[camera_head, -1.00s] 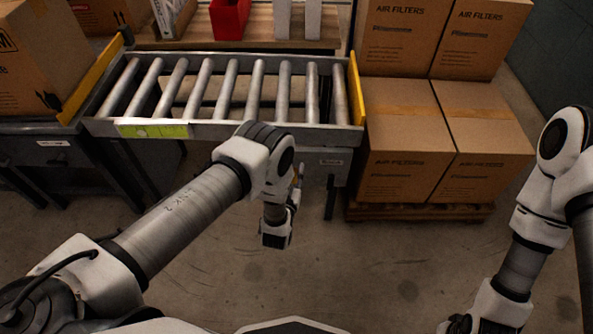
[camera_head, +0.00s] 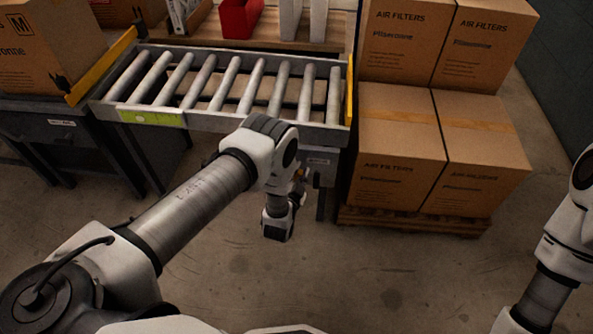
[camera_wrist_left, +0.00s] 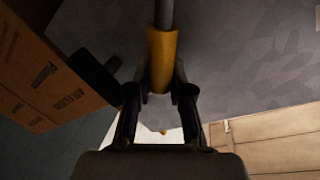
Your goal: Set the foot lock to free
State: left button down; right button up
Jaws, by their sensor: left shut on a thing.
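A grey rod with an orange-yellow sleeve (camera_wrist_left: 162,62), which looks like the foot lock's lever, runs down from the top of the left wrist view. My left gripper (camera_wrist_left: 160,92) has its two dark fingers on either side of the sleeve, shut on it. In the head view my left gripper (camera_head: 298,184) is below the front right end of the roller conveyor (camera_head: 240,120), mostly hidden by my own wrist. The lever is almost wholly hidden there. My right arm enters at the right edge; its gripper is out of view.
Stacked air filter boxes (camera_head: 400,140) stand on a wooden pallet (camera_head: 410,222) right of the conveyor. Another carton (camera_head: 50,60) sits at the left, beside a yellow rail (camera_head: 100,68). A shelf with a red bin (camera_head: 240,18) is behind. The floor in front is clear.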

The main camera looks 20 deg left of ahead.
pick_arm(q)
jog(key=shift+d+f+m, duration=0.2)
jog(key=shift+d+m, duration=0.05)
jog(key=shift+m, duration=0.15)
jog(key=c, duration=1)
grip_release()
jog(key=shift+w, duration=0.1)
jog(key=s, duration=0.4)
jog(key=s+d+r, duration=0.1)
jog(key=s, duration=0.7)
jog(key=shift+d+r, duration=0.2)
jog(key=shift+d, duration=0.1)
jog(key=shift+w, duration=0.1)
